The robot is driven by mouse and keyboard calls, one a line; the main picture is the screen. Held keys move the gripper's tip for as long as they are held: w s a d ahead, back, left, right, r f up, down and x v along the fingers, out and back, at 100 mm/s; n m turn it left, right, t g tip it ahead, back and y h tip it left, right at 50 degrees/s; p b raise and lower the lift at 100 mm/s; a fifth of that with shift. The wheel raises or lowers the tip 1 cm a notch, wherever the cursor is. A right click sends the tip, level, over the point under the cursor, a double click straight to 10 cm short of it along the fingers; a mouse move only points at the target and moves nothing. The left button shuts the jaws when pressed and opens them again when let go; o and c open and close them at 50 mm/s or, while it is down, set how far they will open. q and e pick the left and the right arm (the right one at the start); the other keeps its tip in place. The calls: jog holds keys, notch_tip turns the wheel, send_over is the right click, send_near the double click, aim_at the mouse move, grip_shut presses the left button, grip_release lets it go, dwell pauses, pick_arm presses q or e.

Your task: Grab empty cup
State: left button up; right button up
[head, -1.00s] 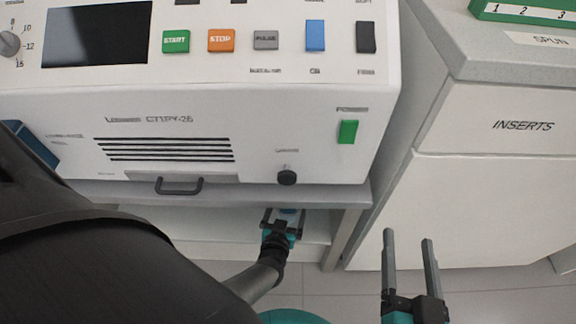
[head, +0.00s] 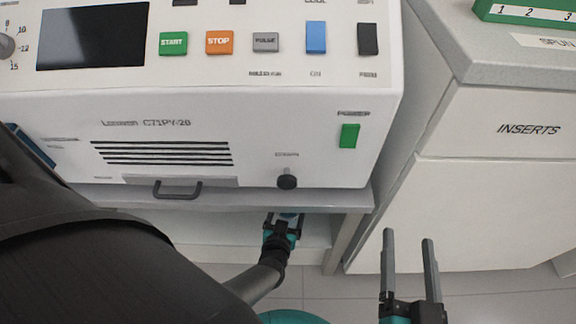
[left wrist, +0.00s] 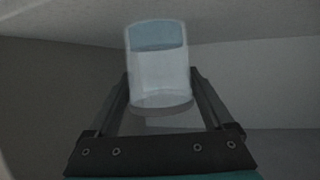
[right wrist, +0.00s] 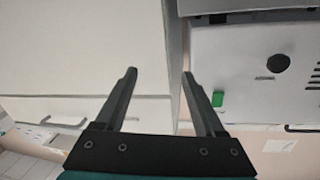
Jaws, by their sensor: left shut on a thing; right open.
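A clear, see-through cup (left wrist: 160,70) with a bluish band near its top stands between the fingers of my left gripper (left wrist: 162,88) in the left wrist view. The fingers are shut on its sides. In the head view my left gripper (head: 284,221) is under the machine's front edge, in the shelf space, and the cup there is mostly hidden. My right gripper (head: 408,238) is open and empty, in front of the drawer cabinet. It also shows open in the right wrist view (right wrist: 160,73).
A white centrifuge (head: 240,120) with coloured buttons stands on a grey ledge above the open shelf space (head: 318,228). A white cabinet (head: 485,210) labelled INSERTS stands at the right, with a green numbered rack (head: 530,12) on top. The floor (head: 400,287) shows below.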

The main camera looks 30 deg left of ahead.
pick_arm(q)
jog(key=shift+c, duration=0.6)
jog(key=shift+r, duration=0.1)
